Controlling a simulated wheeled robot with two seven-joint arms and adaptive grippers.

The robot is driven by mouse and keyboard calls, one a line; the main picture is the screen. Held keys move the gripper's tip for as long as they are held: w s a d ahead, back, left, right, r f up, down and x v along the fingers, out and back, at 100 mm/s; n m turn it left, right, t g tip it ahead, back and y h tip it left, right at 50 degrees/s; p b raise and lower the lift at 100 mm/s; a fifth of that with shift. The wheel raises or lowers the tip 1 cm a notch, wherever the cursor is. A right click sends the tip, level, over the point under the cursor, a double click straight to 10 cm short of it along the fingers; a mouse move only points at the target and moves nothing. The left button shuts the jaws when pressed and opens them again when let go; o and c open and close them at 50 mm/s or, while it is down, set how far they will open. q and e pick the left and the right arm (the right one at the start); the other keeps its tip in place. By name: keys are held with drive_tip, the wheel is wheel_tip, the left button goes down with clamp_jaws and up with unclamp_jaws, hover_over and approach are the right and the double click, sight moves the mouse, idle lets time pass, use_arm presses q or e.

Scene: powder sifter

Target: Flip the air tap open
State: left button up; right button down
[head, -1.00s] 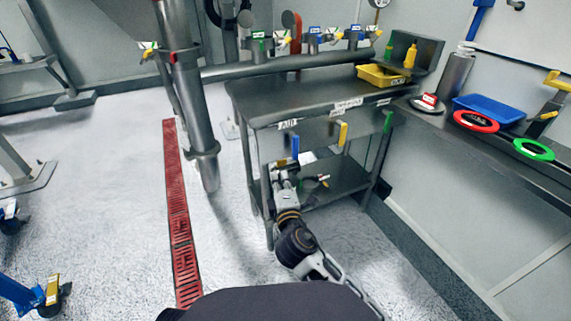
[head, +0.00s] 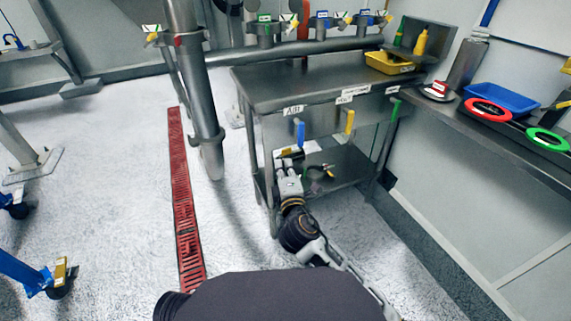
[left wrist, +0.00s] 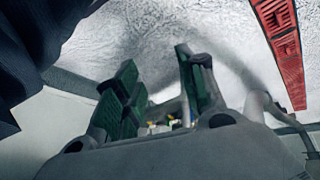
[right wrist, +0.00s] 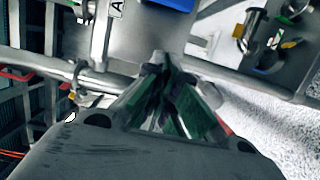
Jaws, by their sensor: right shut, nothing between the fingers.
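The air tap's blue handle (head: 300,131) hangs down from the front of the steel table, just right of the AIR label (head: 293,110). In the right wrist view the blue handle (right wrist: 168,4) is cut off at the top edge, and part of the label (right wrist: 117,7) shows left of it. My right gripper (head: 289,167) is shut and empty, below the blue handle and apart from it. Its fingertips (right wrist: 166,62) meet in the right wrist view. My left gripper (left wrist: 160,78) is open and empty in the left wrist view; it is outside the head view.
A yellow handle (head: 349,121) and a green handle (head: 394,107) hang further right on the same table front. The lower shelf (head: 345,165) holds small fittings. A steel post (head: 200,90) stands left of the table. The floor (head: 100,160) at left is largely open.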

sight(298, 132)
drive_tip(key=w, duration=0.3)
drive_tip(key=w+b, duration=0.1)
drive_tip(key=w, duration=0.2)
drive_tip(key=w+a+b, duration=0.1)
drive_tip(key=w, duration=0.2)
drive_tip(key=shift+w, duration=0.1)
drive_tip(key=shift+w+d, duration=0.3)
drive_tip(key=shift+d, duration=0.6)
use_arm(q)
drive_tip(key=shift+t+h, duration=0.3)
drive_tip(key=shift+t, duration=0.2)
drive_tip(key=shift+w+d+f, duration=0.1)
drive_tip(key=shift+d+f, duration=0.15)
drive_tip(key=shift+f, duration=0.75)
drive_tip(key=shift+w+d+f, duration=0.1)
drive_tip(key=shift+d+f, duration=0.15)
drive_tip(key=shift+f, duration=0.75)
use_arm(e)
drive_tip(key=shift+w+d, duration=0.2)
drive_tip(key=shift+d, duration=0.35)
drive_tip(key=shift+w+d, duration=0.15)
drive_tip(key=shift+d, duration=0.35)
